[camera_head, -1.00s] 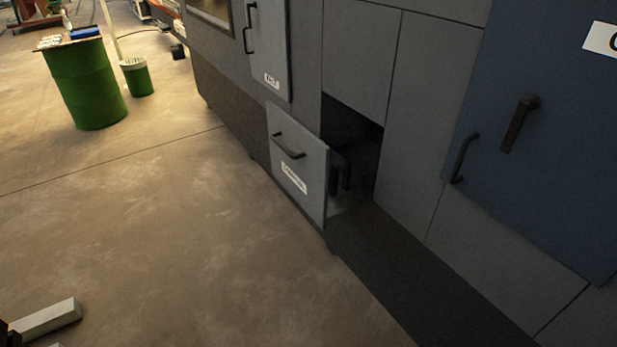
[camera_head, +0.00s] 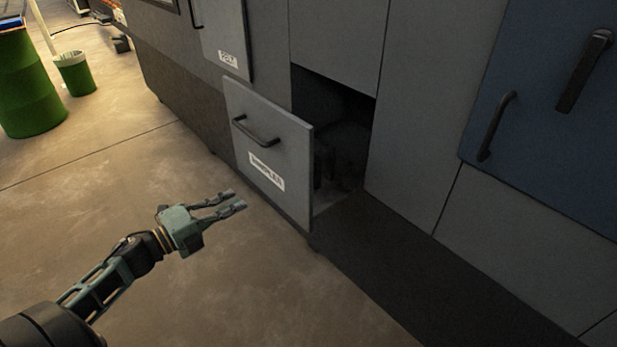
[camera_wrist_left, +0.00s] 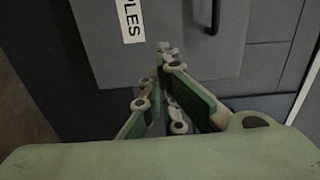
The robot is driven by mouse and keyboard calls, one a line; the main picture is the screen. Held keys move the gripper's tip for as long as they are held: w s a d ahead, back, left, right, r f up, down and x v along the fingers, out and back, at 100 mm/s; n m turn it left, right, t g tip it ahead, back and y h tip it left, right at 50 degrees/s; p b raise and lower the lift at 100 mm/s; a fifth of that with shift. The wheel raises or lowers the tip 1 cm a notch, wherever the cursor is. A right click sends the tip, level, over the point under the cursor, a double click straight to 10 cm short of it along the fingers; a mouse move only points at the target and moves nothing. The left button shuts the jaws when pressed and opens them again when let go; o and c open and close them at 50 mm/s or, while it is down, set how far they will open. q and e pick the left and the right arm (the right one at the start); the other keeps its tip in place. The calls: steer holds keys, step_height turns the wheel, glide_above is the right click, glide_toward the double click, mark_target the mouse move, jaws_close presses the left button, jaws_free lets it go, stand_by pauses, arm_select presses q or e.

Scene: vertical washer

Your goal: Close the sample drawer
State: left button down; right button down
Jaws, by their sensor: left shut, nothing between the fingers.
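The sample drawer (camera_head: 268,165) stands pulled out of the dark machine front. Its grey front carries a black bar handle (camera_head: 256,132) and a white label, and a dark opening shows behind it. My left gripper (camera_head: 238,200) is in front of the drawer front, low and to its left, and points toward it without visibly touching. In the left wrist view the drawer front (camera_wrist_left: 100,45), part of its label and its handle (camera_wrist_left: 214,16) lie beyond my fingers (camera_wrist_left: 163,48). The fingers are shut and empty. My right gripper does not show.
The grey machine wall (camera_head: 425,120) and a blue door (camera_head: 555,130) with handles stand to the right. Another panel with a handle (camera_head: 225,40) is above left. Green barrel (camera_head: 27,90) and green bin (camera_head: 75,75) stand far left. The floor (camera_head: 120,200) before the drawer is clear.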

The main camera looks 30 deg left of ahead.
arm_select(q)
steer(key=p, duration=0.1)
glide_toward(287, 173)
steer(key=x, duration=0.5)
steer(key=shift+w+d, duration=0.1)
steer(key=shift+w, duration=0.2)
steer(key=shift+w+d+p, duration=0.3)
steer(key=shift+w, duration=0.35)
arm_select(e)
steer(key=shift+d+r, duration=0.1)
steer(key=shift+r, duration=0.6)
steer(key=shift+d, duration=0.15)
